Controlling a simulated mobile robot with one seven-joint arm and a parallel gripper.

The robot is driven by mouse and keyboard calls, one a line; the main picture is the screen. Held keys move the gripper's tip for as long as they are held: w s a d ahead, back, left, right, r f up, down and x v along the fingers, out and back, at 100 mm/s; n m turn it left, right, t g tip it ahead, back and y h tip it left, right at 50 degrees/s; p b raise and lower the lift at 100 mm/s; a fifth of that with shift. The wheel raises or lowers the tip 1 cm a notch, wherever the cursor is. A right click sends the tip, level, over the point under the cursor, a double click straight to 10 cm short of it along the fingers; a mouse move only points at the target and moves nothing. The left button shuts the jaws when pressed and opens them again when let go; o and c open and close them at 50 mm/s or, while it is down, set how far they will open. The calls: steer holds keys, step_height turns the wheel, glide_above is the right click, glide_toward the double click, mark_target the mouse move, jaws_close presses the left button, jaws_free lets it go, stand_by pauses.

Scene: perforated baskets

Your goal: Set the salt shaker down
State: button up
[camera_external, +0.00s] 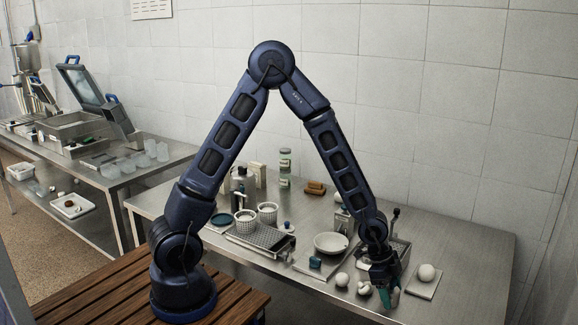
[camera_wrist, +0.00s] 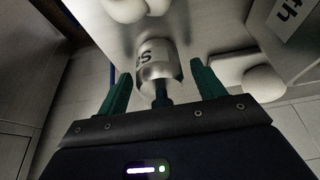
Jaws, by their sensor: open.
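The salt shaker (camera_wrist: 160,64), a small cylinder with a pale band marked with a letter S and a metal end, shows in the wrist view. It is between the spread green fingers of my gripper (camera_wrist: 163,78), with visible gaps on both sides. In the external view my gripper (camera_external: 388,294) points down low at the front right of the steel table (camera_external: 460,240). The shaker cannot be made out there; the gripper and arm cover that spot. Whether its base touches the table is unclear.
White rounded items (camera_external: 343,279) lie left of my gripper, and another white ball (camera_external: 427,272) sits on a board to the right. A white bowl (camera_external: 330,243) and a perforated tray (camera_external: 262,237) stand farther left. The table's right end is clear.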

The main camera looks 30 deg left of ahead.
steer(key=v, duration=1.1)
steer(key=shift+a+r, duration=0.2)
steer(key=shift+r, duration=0.15)
steer(key=w+a+r+n+t+y, duration=0.1)
steer(key=w+a+r+n, duration=0.2)
steer(key=a, duration=0.6)
steer(key=w+a+r+n+t+y, duration=0.1)
steer(key=a+r+n+y, duration=0.1)
steer(key=a+r, duration=0.45)
steer(key=w+a+r+n+t+y, duration=0.1)
steer(key=w+a+r+n, duration=0.15)
steer(key=a, duration=0.75)
steer(key=s+a+r+n, duration=0.3)
steer(key=s+a, duration=0.1)
steer(key=a, duration=0.3)
steer(key=s+a+r+n+t, duration=0.1)
steer(key=s+a+r+n, duration=0.2)
steer(key=a, duration=0.4)
steer(key=s+a+r+n, duration=0.3)
steer(key=s+a, duration=0.3)
steer(key=a, duration=0.2)
steer(key=shift+s+n+t, duration=0.3)
steer(key=shift+s+n, duration=0.1)
steer(key=shift+n, duration=0.35)
